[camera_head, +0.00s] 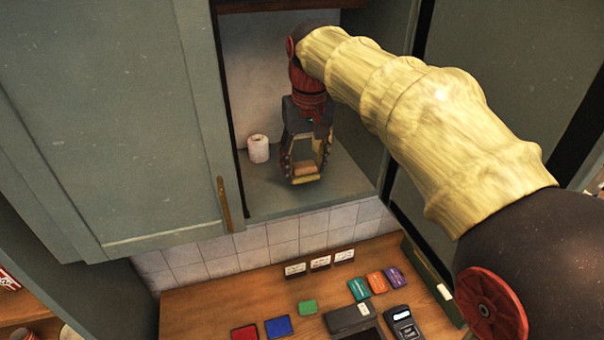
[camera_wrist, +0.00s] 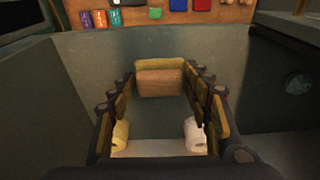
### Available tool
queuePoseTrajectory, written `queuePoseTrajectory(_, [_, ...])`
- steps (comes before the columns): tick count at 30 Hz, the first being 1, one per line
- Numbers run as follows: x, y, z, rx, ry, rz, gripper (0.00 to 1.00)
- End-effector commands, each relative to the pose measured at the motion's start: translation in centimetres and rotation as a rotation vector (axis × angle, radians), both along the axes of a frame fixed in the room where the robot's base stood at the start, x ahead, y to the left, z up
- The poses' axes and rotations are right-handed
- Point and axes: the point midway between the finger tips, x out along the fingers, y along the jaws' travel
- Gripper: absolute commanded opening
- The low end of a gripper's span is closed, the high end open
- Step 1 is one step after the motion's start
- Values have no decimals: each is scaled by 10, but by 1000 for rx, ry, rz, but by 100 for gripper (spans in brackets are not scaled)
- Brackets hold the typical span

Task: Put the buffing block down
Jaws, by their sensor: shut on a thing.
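The buffing block (camera_head: 304,168) is a small tan-brown block between the fingertips of my gripper (camera_head: 304,174), inside the open cabinet. In the wrist view the block (camera_wrist: 160,83) sits between the two fingertips at the far end of my gripper (camera_wrist: 160,75). My gripper is shut on it and points down. The block is low over the cabinet shelf (camera_head: 345,185), near its front edge; I cannot tell whether it touches the shelf.
A white roll-like object (camera_head: 258,148) stands on the shelf left of my gripper. The wrist view also shows a yellowish one (camera_wrist: 120,134). A cabinet door (camera_head: 110,130) is at left. Below, a wooden counter (camera_head: 200,310) holds coloured pads, cards and a card reader (camera_head: 402,322).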

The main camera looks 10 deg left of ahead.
Motion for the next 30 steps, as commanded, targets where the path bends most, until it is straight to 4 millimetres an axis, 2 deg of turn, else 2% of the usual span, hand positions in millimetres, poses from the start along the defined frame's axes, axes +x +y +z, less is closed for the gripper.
queuePoseTrajectory(4, [7,6,-11,-1,1,1,29])
queuePoseTrajectory(10, [6,6,-36,0,0,0,29])
queuePoseTrajectory(22, [7,6,-43,1,-2,0,29])
queuePoseTrajectory(23, [7,6,-43,0,-1,0,50])
queuePoseTrajectory(30, [6,6,-43,1,-2,0,64])
